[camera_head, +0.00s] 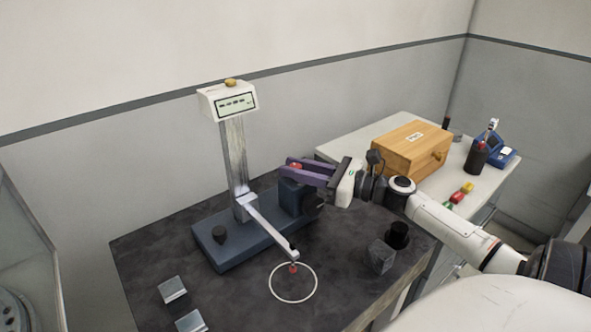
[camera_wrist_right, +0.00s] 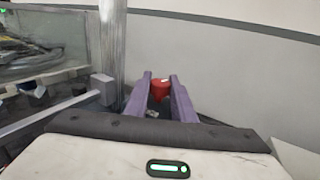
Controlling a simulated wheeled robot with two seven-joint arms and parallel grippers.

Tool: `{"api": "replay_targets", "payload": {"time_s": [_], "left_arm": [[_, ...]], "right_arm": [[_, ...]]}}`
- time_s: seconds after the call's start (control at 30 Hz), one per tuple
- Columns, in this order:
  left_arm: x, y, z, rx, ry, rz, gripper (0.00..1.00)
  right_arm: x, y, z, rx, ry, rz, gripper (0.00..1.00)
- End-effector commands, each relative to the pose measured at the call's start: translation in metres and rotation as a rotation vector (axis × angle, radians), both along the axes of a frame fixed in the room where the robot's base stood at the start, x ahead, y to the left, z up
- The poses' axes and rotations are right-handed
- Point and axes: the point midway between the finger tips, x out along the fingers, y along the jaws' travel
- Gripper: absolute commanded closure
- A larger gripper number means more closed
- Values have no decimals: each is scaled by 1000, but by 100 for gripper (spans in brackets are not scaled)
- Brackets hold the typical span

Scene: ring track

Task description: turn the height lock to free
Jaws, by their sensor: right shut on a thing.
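The height gauge has a dark blue base (camera_head: 234,251), a grey column (camera_head: 234,155), a white display head (camera_head: 228,102) and a silver arm (camera_head: 268,222) reaching out to a small red tip. My right gripper (camera_head: 299,168) has purple fingers and is shut on a red knob (camera_wrist_right: 160,87), seen between the fingertips in the wrist view. The knob, likely the height lock, stands above a dark blue block (camera_head: 291,197) at the right end of the base. Which way it is turned cannot be told. My left gripper is not in view.
A white ring (camera_head: 293,283) lies on the dark table (camera_head: 150,255) under the arm's tip. Metal blocks (camera_head: 172,290) lie at the front left. A glassy cube (camera_head: 380,257) and a black cup (camera_head: 398,235) stand at the right. A wooden box (camera_head: 411,150) sits on the white table behind.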

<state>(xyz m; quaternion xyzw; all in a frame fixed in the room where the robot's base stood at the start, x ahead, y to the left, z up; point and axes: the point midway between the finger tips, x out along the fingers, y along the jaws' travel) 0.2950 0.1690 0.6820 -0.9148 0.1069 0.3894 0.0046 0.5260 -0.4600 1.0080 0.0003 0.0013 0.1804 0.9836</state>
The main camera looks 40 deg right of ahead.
Motion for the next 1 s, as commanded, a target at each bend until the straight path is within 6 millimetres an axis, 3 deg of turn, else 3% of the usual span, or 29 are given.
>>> {"api": "replay_targets", "payload": {"time_s": [0.4, 1.0], "left_arm": [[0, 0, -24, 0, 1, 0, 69], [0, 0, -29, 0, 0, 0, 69]], "right_arm": [[1, -1, -2, 1, -3, 257, 100], [0, 2, 0, 0, -1, 330, 100]]}}
